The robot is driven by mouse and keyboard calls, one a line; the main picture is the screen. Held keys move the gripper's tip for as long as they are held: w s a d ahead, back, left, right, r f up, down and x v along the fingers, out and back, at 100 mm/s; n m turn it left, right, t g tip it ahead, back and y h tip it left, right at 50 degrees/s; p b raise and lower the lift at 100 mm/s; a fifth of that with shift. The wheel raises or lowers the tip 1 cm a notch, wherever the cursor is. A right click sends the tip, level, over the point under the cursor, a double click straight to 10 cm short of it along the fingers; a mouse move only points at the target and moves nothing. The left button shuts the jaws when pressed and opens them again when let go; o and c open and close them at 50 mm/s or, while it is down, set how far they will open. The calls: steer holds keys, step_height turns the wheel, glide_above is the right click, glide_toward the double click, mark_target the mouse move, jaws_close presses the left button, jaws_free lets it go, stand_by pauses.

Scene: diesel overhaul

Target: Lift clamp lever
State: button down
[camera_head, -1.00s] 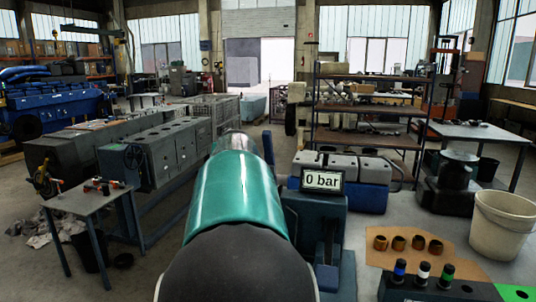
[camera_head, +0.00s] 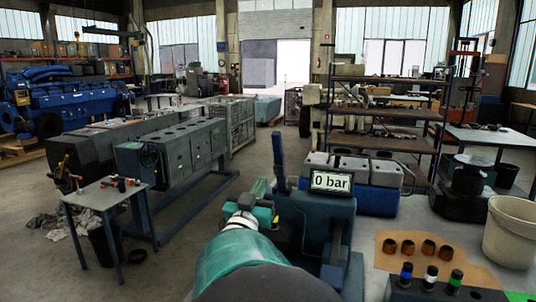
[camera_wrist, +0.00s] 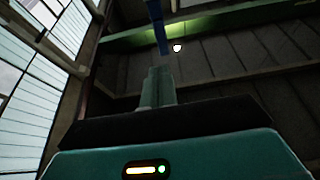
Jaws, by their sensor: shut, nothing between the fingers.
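A dark blue upright bar (camera_head: 279,163), which looks like the clamp lever, rises from the left side of a dark blue test stand (camera_head: 318,218). My gripper (camera_head: 259,187) is at the lower left of this bar in the head view, with its teal fingers together and nothing between them. In the wrist view my gripper (camera_wrist: 158,72) points up toward the roof, and the blue bar (camera_wrist: 157,22) shows just beyond the fingertips. A gap seems to remain between them. My arm hides the lower left of the stand.
The "0 bar" display (camera_head: 331,182) sits on the stand, close right of the bar. A small table (camera_head: 100,197) and a long grey engine block (camera_head: 175,155) stand to the left. A tan mat (camera_head: 455,262) with several brass rings and a white bucket (camera_head: 511,232) are at right.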

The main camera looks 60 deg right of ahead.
mark_target(277, 145)
steer(key=x, duration=1.3)
steer(key=shift+d, duration=0.15)
steer(key=shift+s, duration=0.1)
steer(key=shift+d+r, duration=0.1)
steer(key=shift+r, duration=0.05)
steer(key=shift+d+r+y, duration=0.35)
steer(key=shift+d+y, duration=0.05)
steer(key=shift+d, duration=0.05)
steer(key=d, duration=0.2)
steer(key=w+d+r+y, duration=0.1)
steer(key=d, duration=0.1)
steer(key=d+r+y, duration=0.1)
steer(key=d, duration=0.1)
steer(key=shift+w+d+r+g, duration=0.2)
steer(key=shift+d+g, duration=0.1)
steer(key=shift+d, duration=0.1)
steer(key=shift+x, duration=1.05)
steer(key=shift+a, duration=0.1)
